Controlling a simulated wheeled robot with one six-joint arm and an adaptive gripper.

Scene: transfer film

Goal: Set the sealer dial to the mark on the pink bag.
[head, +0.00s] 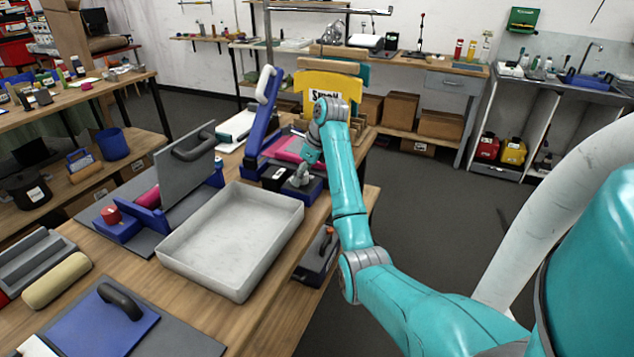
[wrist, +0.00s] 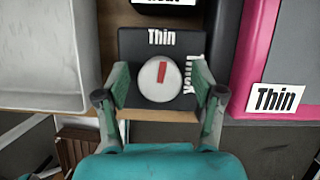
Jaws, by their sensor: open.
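In the wrist view a black dial box carries the word Thin above the knob and Thick, turned sideways, to its right. The round white dial (wrist: 151,88) has a red pointer aimed up toward Thin, tilted slightly right. My gripper (wrist: 160,84) is open, its fingers on either side of the dial with small gaps visible. The pink bag (wrist: 262,40) lies to the right, its white label (wrist: 276,97) reading Thin. In the head view the pink bag (head: 287,149) lies at the blue sealer (head: 262,125), and my gripper (head: 299,178) is over the dial box; the dial is hidden there.
A grey tray (head: 232,250) stands on the bench just left of my gripper. A grey upright plate (head: 188,165) on a blue base is further left. Open floor (head: 440,210) lies to the right.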

